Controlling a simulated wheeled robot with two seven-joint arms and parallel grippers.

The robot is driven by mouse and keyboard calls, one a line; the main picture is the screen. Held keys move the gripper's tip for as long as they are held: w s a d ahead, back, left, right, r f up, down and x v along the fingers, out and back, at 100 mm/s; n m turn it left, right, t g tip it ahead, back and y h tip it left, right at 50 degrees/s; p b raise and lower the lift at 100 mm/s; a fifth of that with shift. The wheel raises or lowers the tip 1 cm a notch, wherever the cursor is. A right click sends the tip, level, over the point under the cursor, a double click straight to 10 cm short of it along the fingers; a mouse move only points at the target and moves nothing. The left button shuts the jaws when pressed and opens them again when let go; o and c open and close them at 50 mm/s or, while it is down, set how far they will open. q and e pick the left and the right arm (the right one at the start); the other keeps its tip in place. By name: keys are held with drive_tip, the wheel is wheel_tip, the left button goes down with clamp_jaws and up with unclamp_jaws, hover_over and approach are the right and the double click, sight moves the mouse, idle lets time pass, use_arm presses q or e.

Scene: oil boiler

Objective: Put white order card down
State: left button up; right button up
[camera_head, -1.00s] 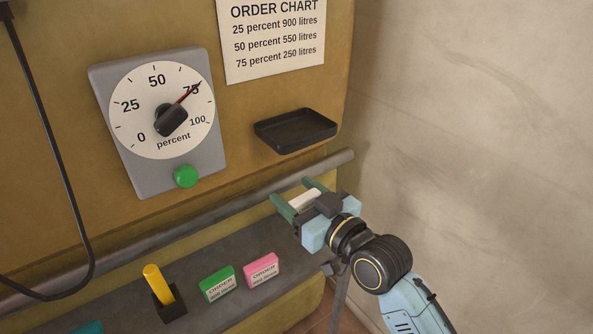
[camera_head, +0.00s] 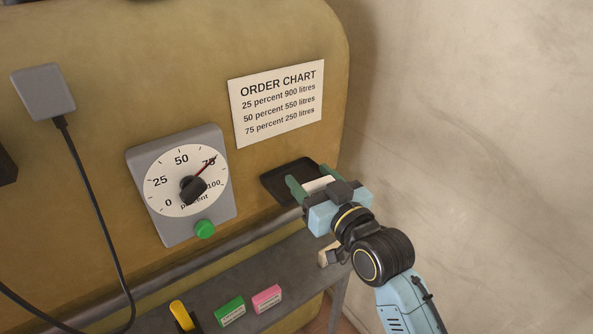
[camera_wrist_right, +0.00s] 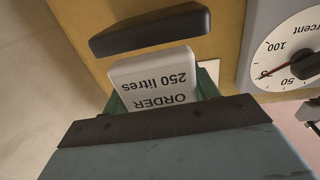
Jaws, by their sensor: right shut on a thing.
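The white order card (camera_head: 318,184) is held between the green fingers of my right gripper (camera_head: 313,187). In the right wrist view the card (camera_wrist_right: 155,80) reads "ORDER 250 litres", upside down in the picture, and the gripper is shut on it. The black tray (camera_head: 272,180) on the boiler front is just behind the gripper and partly hidden by it. In the right wrist view the tray (camera_wrist_right: 150,30) lies just beyond the card, with the card apart from it in the picture. My left gripper is not in view.
A dial gauge (camera_head: 160,205) with a green button (camera_head: 205,229) is left of the tray, its needle near 75. The order chart (camera_head: 278,102) hangs above.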

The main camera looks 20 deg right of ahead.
drive_tip(key=w+a+r+n+y+p, duration=0.1)
drive_tip(key=w+r+y+p, duration=0.1)
drive_tip(key=w+r, duration=0.5)
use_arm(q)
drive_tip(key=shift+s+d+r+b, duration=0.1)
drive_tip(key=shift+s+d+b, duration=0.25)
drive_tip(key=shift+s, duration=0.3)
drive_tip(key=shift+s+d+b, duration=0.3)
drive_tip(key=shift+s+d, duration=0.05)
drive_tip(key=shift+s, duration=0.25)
use_arm(e)
drive_tip(key=shift+g, duration=0.3)
drive_tip(key=f, duration=0.2)
drive_tip(key=s+f, duration=0.1)
drive_tip(key=f, duration=0.5)
drive_tip(key=shift+s, duration=0.35)
drive_tip(key=shift+f, duration=0.2)
drive_tip(key=o, duration=0.9)
drive_tip(key=shift+o, duration=0.2)
drive_tip(key=shift+r, duration=0.1)
drive_tip(key=shift+s+r, duration=0.1)
drive_tip(key=v, duration=1.1)
drive_tip(key=shift+s, duration=0.4)
